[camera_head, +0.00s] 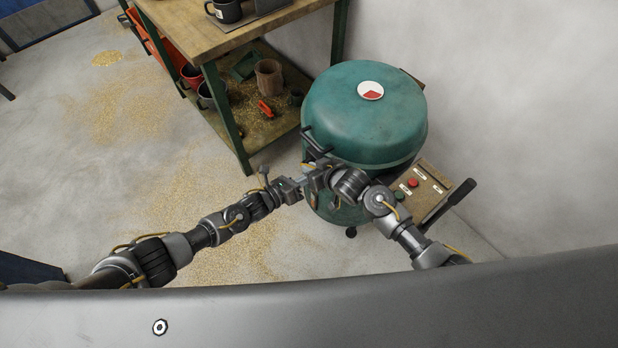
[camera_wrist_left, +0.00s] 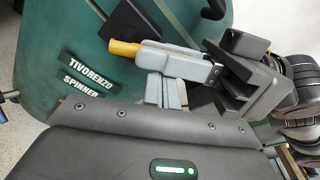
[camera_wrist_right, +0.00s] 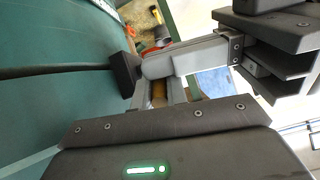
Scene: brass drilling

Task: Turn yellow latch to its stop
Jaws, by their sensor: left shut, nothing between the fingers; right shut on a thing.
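The yellow latch (camera_wrist_left: 124,48) sits at the front of the green spinner (camera_head: 362,120). In the left wrist view its yellow end sticks out past the grey fingers of my right gripper (camera_wrist_left: 190,62). My left gripper (camera_head: 290,188) is shut and empty, close beside my right gripper (camera_head: 314,181). Its finger (camera_wrist_right: 185,56) crosses just past the right fingertips. In the head view the grippers hide the latch.
A control box (camera_head: 425,190) with buttons and a black-handled lever (camera_head: 461,193) stands right of the spinner. A wooden workbench (camera_head: 215,30) with a loaded lower shelf stands behind left. A black handle (camera_wrist_left: 140,22) is close above the latch. Shavings lie on open floor at left.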

